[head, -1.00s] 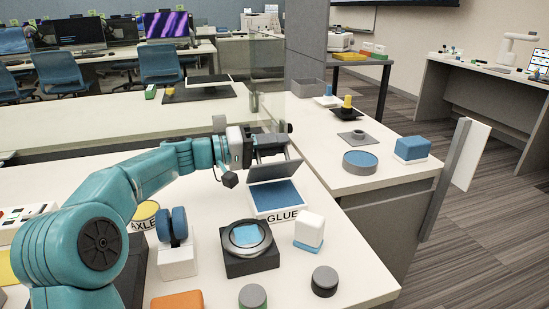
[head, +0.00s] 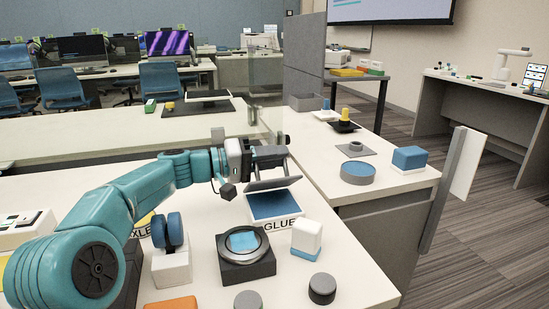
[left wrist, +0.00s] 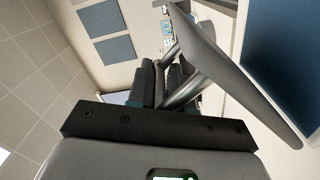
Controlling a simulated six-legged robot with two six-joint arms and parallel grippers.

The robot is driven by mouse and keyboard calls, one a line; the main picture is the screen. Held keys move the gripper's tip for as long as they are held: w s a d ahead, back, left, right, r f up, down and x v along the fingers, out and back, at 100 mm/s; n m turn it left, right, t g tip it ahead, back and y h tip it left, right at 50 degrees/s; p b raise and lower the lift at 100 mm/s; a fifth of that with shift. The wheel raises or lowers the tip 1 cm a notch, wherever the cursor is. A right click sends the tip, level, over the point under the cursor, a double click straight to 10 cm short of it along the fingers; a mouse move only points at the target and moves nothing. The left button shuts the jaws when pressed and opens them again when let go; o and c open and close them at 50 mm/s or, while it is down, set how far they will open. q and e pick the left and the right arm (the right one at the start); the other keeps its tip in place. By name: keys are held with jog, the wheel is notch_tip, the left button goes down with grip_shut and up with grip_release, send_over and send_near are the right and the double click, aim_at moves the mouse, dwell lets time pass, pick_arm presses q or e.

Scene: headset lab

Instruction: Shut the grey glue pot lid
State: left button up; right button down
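The glue pot (head: 272,206) is a low white box with a blue inside and a GLUE label, on the near table in the head view. Its grey lid (head: 272,184) is up at a tilt over the far part of the pot, so the blue inside still shows. The lid also shows as a large slanted grey plate in the left wrist view (left wrist: 222,62). My right gripper is out of view.
A black stand with a round lens (head: 243,247) is in front of the pot. A white and blue block (head: 306,238) stands at its right, and a blue-wheeled white piece (head: 170,252) at its left. A glass panel (head: 265,105) rises behind my gripper.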

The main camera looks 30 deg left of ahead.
pick_arm(q)
jog(key=o, duration=0.3)
jog(key=shift+s+d+r, duration=0.15)
jog(key=shift+s+r, duration=0.1)
jog(key=shift+r, duration=0.1)
jog(key=shift+w+f, duration=0.15)
jog(key=shift+f, duration=0.05)
jog(key=p+v, duration=0.2)
jog(key=v, duration=1.4)
jog(key=shift+a+p, duration=0.2)
jog(key=shift+p, duration=0.2)
